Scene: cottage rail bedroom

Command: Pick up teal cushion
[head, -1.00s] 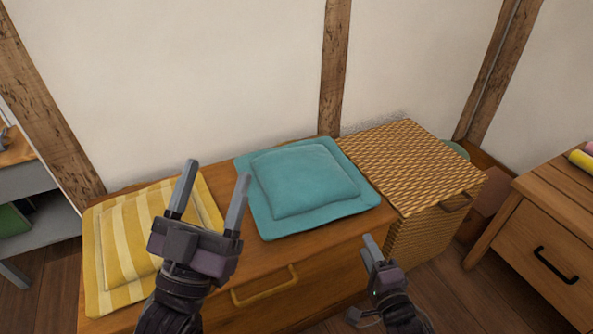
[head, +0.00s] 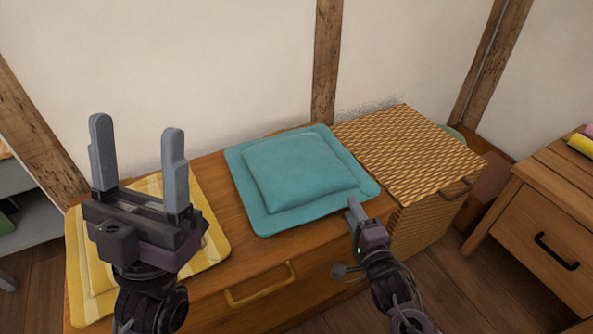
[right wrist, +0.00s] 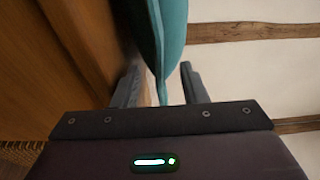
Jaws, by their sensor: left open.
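The teal cushion (head: 300,170) lies flat on the wooden chest, between the striped cushion and the wicker box; it is a padded square with a wide flat border. My right gripper (head: 352,212) is at its front right corner. In the right wrist view the cushion's thin edge (right wrist: 165,35) reaches between the two spread fingers (right wrist: 160,80) with room on both sides. Part of the lower finger is hidden in the head view. My left gripper (head: 137,140) is open and empty, fingers up, in front of the striped cushion.
The wooden chest (head: 205,185) stands against the white wall. A yellow striped cushion (head: 205,220) lies on its left end. A wicker box (head: 410,150) stands close to the right. A wooden nightstand (head: 550,220) is further right, with floor between.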

